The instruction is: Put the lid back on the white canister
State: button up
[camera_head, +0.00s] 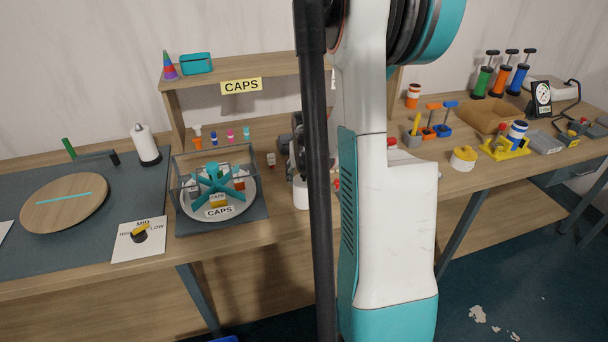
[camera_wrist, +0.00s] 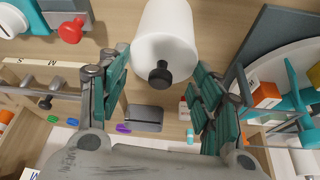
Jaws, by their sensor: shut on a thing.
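The white canister (camera_head: 300,194) stands on the bench under my gripper (camera_head: 297,153) in the head view, partly hidden behind my arm. In the wrist view its white cylinder (camera_wrist: 166,25) runs off the top edge. The end towards me carries a black knob (camera_wrist: 160,74), which I take as the lid's. No clear seam shows, so I cannot tell whether the lid is seated or just above the canister.
A shelf (camera_head: 284,68) rises behind. A yellow-topped pot (camera_head: 463,158) and tools lie to the right. The bench front edge is close.

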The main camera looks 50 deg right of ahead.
dwell(0.3)
jog(key=o, duration=0.9)
jog(key=shift+o, duration=0.3)
jog(key=o, duration=0.3)
jog(key=shift+r, duration=0.1)
jog(key=shift+r+p, duration=2.4)
jog(key=shift+r, duration=1.05)
